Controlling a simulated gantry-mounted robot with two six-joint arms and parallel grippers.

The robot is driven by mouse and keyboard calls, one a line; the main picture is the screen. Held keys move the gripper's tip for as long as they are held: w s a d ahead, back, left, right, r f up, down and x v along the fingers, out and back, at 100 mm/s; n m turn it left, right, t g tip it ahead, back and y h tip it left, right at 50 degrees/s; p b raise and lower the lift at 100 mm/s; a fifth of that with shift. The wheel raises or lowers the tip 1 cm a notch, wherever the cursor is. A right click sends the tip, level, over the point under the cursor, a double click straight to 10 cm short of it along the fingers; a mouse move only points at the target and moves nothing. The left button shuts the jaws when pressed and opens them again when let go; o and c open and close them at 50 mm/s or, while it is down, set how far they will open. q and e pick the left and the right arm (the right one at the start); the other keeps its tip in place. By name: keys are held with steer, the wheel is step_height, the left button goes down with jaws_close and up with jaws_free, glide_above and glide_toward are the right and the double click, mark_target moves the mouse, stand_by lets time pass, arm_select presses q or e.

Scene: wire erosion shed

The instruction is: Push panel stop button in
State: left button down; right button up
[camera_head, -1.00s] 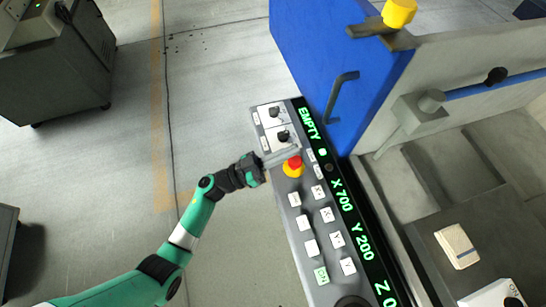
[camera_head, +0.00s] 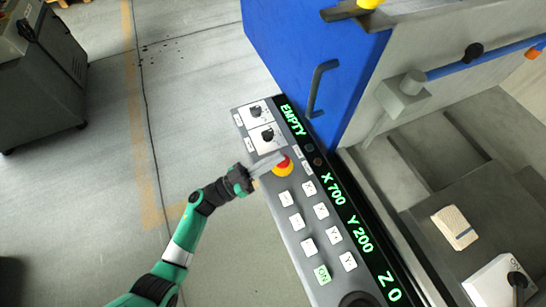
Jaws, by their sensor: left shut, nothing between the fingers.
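The panel stop button (camera_head: 284,167) is a red mushroom cap on a yellow base, set on the grey control panel (camera_head: 275,182). My left gripper (camera_head: 278,158) reaches in from the lower left. Its grey fingers are shut and empty. Their tips overlap the upper left edge of the red cap in the head view and hide a little of it. I cannot tell how far the cap is pressed in. My right gripper is not in view.
Two black rotary knobs (camera_head: 267,135) sit above the button, and several white keys (camera_head: 309,188) below it. A display strip (camera_head: 335,195) reads EMPTY, X 700, Y 200, Z 0. A blue door (camera_head: 300,50) with a dark handle (camera_head: 318,88) stands beyond.

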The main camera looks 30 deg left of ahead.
arm_select(q)
steer(key=shift+f, duration=0.8)
step_height(320, 180, up, 5)
steer(key=p, duration=0.4)
steer(key=shift+w+a+r+p, duration=0.1)
steer(key=shift+p, duration=0.3)
steer(key=p+v, duration=0.1)
steer(key=v, duration=0.9)
steer(key=shift+r, duration=0.25)
